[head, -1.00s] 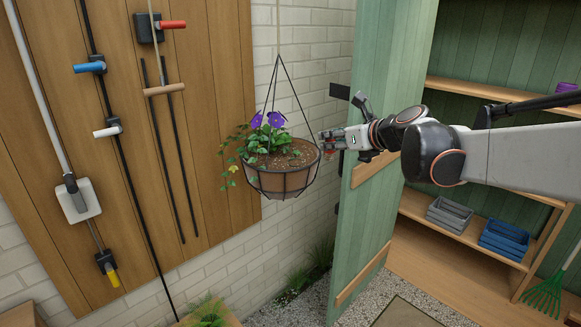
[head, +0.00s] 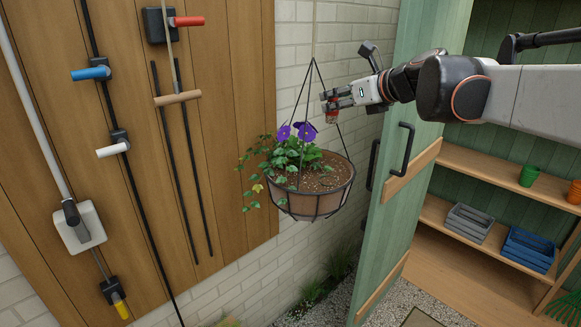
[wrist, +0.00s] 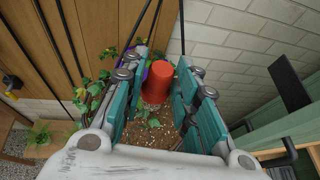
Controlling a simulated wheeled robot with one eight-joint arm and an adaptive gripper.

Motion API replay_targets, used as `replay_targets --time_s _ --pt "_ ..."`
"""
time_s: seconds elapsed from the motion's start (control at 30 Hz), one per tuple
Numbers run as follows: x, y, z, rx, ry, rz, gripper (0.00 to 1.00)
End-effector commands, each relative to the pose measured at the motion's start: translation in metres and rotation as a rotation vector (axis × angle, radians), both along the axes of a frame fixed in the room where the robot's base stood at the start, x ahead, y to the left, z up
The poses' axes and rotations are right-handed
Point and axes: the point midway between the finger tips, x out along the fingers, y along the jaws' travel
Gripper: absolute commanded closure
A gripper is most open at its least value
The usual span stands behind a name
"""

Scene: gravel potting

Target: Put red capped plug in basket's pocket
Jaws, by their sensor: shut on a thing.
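The hanging basket (head: 312,202) has a brown bowl in a black wire frame, with soil, green leaves and purple flowers on its left part. My gripper (head: 334,102) is above the basket's right part, clear of the soil. It is shut on the red capped plug (head: 333,108), which hangs roughly upright from the fingertips. In the wrist view the red cap (wrist: 156,82) sits between the teal finger pads, with soil (wrist: 150,130) behind it. The plug's lower end is hard to make out. I cannot make out a pocket in the soil.
The basket's hanging wires rise close to my gripper. A green door (head: 392,200) stands open right of the basket. A wooden board (head: 215,90) with coloured handles is at left. Shelves at right hold grey (head: 469,222) and blue crates (head: 528,248).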

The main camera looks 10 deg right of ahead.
Motion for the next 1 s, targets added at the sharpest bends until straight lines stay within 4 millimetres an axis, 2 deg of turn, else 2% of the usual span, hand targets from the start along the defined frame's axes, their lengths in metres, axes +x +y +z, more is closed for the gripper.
replay_targets --time_s 0.17,0.4,0.6,0.7,1.0 --pt "-0.001 0.000 -0.031 0.000 0.000 0.000 0.90" --pt "-0.001 0.000 -0.091 0.000 0.000 0.000 0.90" --pt "0.000 0.000 -0.135 0.000 0.000 0.000 0.90" --pt "-0.001 0.000 -0.149 0.000 0.000 0.000 0.90" --pt "-0.001 0.000 -0.170 0.000 0.000 0.000 0.90"
